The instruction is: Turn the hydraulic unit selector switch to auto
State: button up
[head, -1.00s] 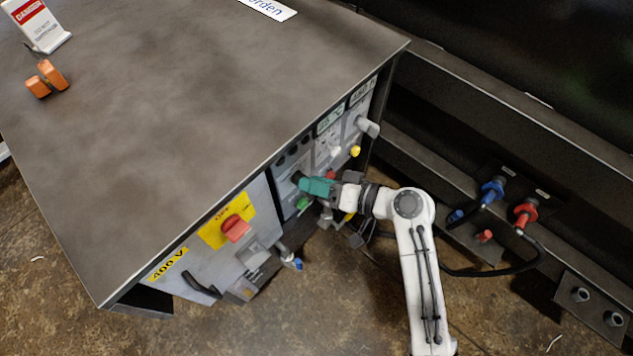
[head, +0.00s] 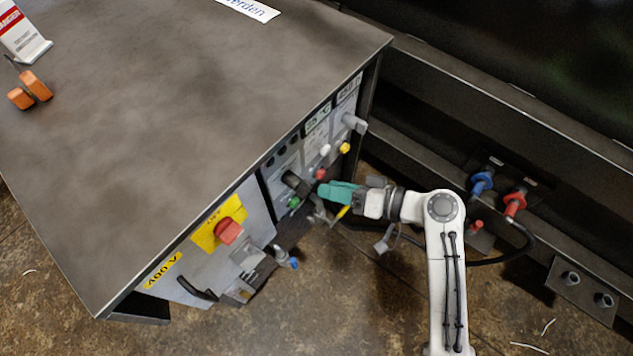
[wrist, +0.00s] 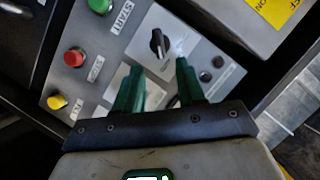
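The selector switch is a small black knob (wrist: 158,43) on a light grey plate in the wrist view. In the head view the black knob (head: 296,184) sticks out from the cabinet's front panel. The lettering around it is too small to read, so I cannot tell its position. My gripper (wrist: 160,65) has two green fingers, spread apart with nothing between them. The knob lies just beyond the fingertips, roughly between their lines. In the head view my gripper (head: 322,190) is just right of the knob, apart from it.
A green START button (wrist: 101,5), a red button (wrist: 74,57) and a yellow button (wrist: 57,102) sit left of the knob. A red switch on a yellow plate (head: 228,231) is on the cabinet's left part. Blue and red hose couplings (head: 482,182) are at the right.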

jog(key=shift+v, duration=2.1)
jog(key=shift+s, duration=0.1)
jog(key=s+d+r+m+g+h+p, duration=0.2)
jog(key=s+d+h+p, duration=0.3)
jog(key=s+d, duration=0.5)
jog(key=s+d+r+m+g+h+p, duration=0.1)
jog(key=s+d+m+g+h+p, duration=0.1)
jog(key=s+d+h+p, duration=0.4)
jog(key=s+d+h, duration=0.3)
jog(key=s+d, duration=0.1)
jog(key=s, duration=0.3)
jog(key=shift+r, duration=0.35)
